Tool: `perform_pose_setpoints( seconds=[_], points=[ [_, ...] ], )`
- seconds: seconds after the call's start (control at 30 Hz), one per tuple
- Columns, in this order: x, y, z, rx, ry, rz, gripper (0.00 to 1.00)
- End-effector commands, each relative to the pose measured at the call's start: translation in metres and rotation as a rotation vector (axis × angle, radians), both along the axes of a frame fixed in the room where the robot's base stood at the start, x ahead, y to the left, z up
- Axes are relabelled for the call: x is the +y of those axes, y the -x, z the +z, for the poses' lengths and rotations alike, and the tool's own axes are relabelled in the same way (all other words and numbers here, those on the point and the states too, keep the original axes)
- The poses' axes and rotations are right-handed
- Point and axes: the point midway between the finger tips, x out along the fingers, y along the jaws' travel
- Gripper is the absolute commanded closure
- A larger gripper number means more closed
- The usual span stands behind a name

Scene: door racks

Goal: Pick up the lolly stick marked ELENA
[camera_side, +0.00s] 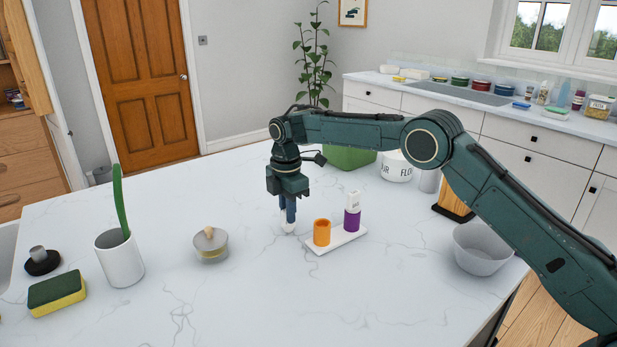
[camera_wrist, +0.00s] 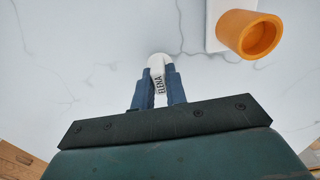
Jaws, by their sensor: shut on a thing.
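The lolly stick marked ELENA (camera_wrist: 158,82) is white with a rounded end and dark lettering, seen between my blue fingers in the wrist view. My gripper (camera_wrist: 157,88) is shut on it. In the side view my gripper (camera_side: 289,222) points down, left of the white tray (camera_side: 325,246). The white stick (camera_side: 289,229) shows only as a small patch at the fingertips there. I cannot tell whether it touches the worktop. An orange holder (camera_side: 321,232) stands on the tray and looks empty in the wrist view (camera_wrist: 249,35).
A purple holder (camera_side: 352,219) with a white marked piece (camera_side: 352,199) upright in it stands on the tray. A grey bowl (camera_side: 482,248) is right. The front middle worktop is clear.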

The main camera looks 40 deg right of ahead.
Motion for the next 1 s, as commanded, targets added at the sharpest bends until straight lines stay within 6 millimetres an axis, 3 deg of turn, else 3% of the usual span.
perform_pose_setpoints(
  seconds=[0.43,1.0],
  points=[
    [0.000,-0.001,0.013,-0.003,0.000,0.000,1.00],
    [0.000,-0.001,0.087,-0.002,0.000,0.000,1.00]
  ],
)
